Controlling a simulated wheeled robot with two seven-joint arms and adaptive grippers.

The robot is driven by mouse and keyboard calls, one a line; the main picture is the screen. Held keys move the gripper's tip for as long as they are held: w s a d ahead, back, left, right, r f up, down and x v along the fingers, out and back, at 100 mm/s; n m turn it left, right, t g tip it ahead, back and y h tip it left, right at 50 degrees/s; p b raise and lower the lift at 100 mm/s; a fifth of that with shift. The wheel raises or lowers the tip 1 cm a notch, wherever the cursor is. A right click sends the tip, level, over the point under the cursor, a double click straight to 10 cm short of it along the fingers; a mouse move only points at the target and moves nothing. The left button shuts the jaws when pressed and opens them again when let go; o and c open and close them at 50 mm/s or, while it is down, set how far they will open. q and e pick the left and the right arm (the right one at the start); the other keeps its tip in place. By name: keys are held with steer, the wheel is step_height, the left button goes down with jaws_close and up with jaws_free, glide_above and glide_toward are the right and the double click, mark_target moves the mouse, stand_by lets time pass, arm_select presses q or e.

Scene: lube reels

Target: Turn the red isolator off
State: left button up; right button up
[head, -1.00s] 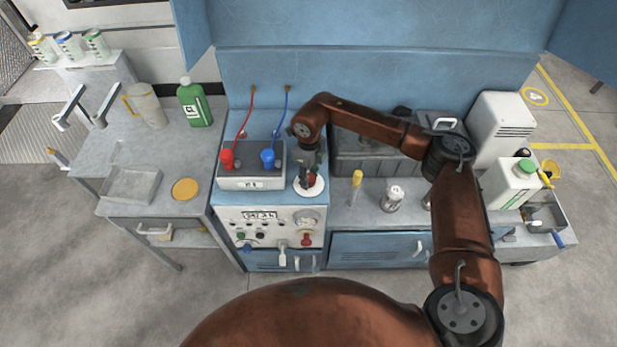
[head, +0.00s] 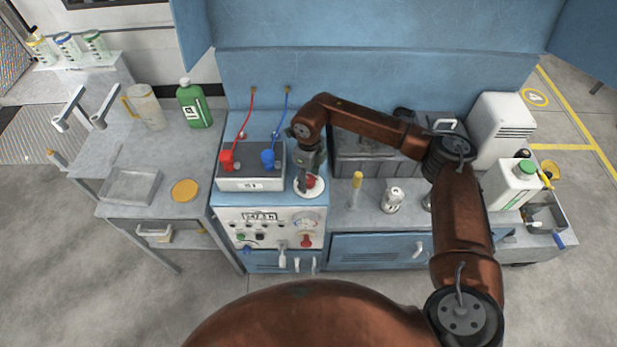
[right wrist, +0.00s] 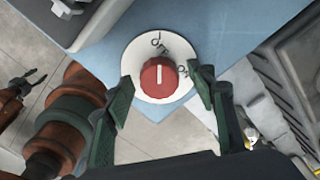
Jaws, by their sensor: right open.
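The red isolator is a round red knob (right wrist: 159,75) on a white disc (right wrist: 137,57) on the blue bench top. A white line on the knob points nearly straight up in the right wrist view. In the head view the isolator (head: 311,182) sits right of the battery box, partly hidden by my gripper. My right gripper (right wrist: 161,80) is open, with a green-grey finger on each side of the knob and gaps showing. It points down over the isolator in the head view (head: 311,168).
A white-fronted battery box (head: 250,183) with red and blue clamps stands just left of the isolator. A control panel (head: 270,226) with gauge and levers is below. A yellow-capped tube (head: 356,186) and a small can (head: 393,199) stand to the right.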

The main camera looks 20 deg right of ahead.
mark_target(309, 179)
step_height(309, 179, up, 12)
stand_by(0.6)
stand_by(0.5)
